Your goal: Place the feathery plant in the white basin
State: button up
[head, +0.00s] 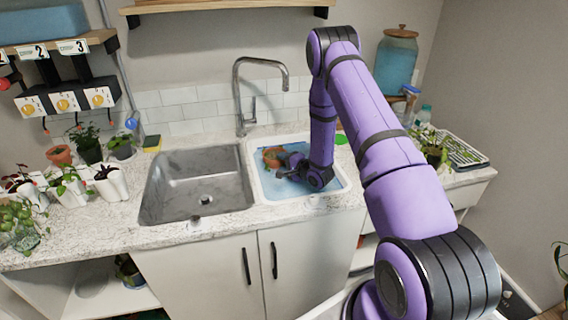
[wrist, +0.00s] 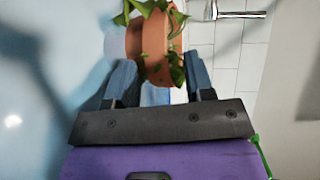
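The white basin (head: 262,192) is set in the counter right of the steel sink and has a blue inside. A terracotta pot with a leafy green plant (head: 271,157) is in the basin's far left part and looks tilted. In the wrist view the pot (wrist: 152,50) lies ahead of and partly between my fingers; its leaves look fairly broad rather than feathery. My gripper (head: 290,168) is low in the basin beside the pot. In the wrist view its fingers (wrist: 160,80) are spread apart, with a gap beside the pot's base. I cannot tell which plant is the feathery one.
Several potted plants (head: 88,145) stand on the counter at left. Another plant (head: 430,150) and a drying rack (head: 462,153) are at right. The faucet (head: 239,95) rises behind the sink (head: 200,185). A blue-green jar (head: 396,62) stands at the back right.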

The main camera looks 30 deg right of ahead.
jog(key=v, duration=1.2)
jog(key=w+a+r+n+g+h, duration=0.1)
jog(key=w+r+n+h, duration=0.15)
jog(key=r, duration=0.55)
jog(key=w+a+r+n+g+h, duration=0.1)
jog(key=r+n+g, duration=0.15)
jog(key=r, duration=0.55)
jog(key=s+a+r+n+g+h, duration=0.25)
jog(key=s+r, duration=0.35)
jog(key=r, duration=0.6)
jog(key=s+a+r+n+g, duration=0.1)
jog(key=s+a+r, duration=0.3)
jog(key=s, duration=0.6)
jog(key=s+a+r+n+g+y, duration=0.1)
jog(key=s+a+r+n, duration=0.3)
jog(key=s, duration=0.6)
jog(key=s+a+r+n+g+y, duration=0.1)
jog(key=s+a+r+n+g, duration=0.1)
jog(key=s, duration=0.7)
notch_tip(320, 180, up, 3)
jog(key=a+n, duration=0.1)
jog(key=a, duration=0.2)
jog(key=shift+s+f, duration=0.2)
jog(key=shift+s, duration=0.2)
